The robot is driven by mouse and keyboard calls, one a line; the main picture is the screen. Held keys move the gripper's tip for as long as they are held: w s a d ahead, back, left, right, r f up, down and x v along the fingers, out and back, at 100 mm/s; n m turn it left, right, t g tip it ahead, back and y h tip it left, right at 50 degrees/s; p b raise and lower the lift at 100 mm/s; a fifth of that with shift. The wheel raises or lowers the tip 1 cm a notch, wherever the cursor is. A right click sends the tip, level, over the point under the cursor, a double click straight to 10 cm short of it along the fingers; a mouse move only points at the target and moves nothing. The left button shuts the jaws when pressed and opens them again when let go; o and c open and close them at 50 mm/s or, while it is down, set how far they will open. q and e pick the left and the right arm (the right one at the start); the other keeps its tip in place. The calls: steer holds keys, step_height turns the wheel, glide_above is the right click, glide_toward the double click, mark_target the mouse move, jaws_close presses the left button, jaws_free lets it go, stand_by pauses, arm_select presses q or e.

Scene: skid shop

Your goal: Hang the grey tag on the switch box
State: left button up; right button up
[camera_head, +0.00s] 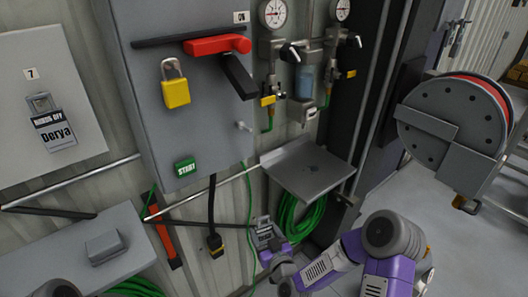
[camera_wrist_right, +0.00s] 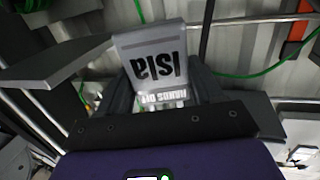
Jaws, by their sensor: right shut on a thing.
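The switch box (camera_head: 200,100) is the large grey wall box at upper centre in the head view. It bears a red handle (camera_head: 217,45), a yellow padlock (camera_head: 175,85), a green START label (camera_head: 186,167) and a small pale peg (camera_head: 244,126) low on its right side. My right gripper (camera_head: 268,245) is below and right of the box, apart from it. It is shut on the grey tag (camera_head: 262,229), which reads "Isla" and "HANDS OFF", upside down in the right wrist view (camera_wrist_right: 155,65). The gripper partly hides the tag. My left gripper is out of view.
A panel marked 7 (camera_head: 25,95) at left carries another tag (camera_head: 54,130), reading "Derya". A grey shelf (camera_head: 308,170) with green hose (camera_head: 300,215) below stands near my right gripper. Gauges (camera_head: 273,13) are above. A hose reel (camera_head: 455,120) is at right.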

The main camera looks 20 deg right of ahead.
steer(key=s+r+g+p, duration=0.1)
steer(key=s+r+p, duration=0.15)
steer(key=r, duration=1.35)
steer(key=s+r+p, duration=0.2)
steer(key=s+r, duration=0.1)
steer(key=r, duration=1.4)
steer(key=shift+w+a+f+b, duration=0.35)
steer(key=shift+w+a, duration=0.2)
steer(key=shift+w, duration=1)
steer(key=shift+w+a+f+b, duration=0.3)
steer(key=shift+w+a, duration=0.2)
steer(key=shift+w, duration=1.1)
steer(key=shift+w+a+f+b, duration=0.35)
steer(key=shift+w+a, duration=0.2)
steer(key=shift+w, duration=1)
steer(key=o, duration=0.9)
steer(key=shift+s, duration=0.1)
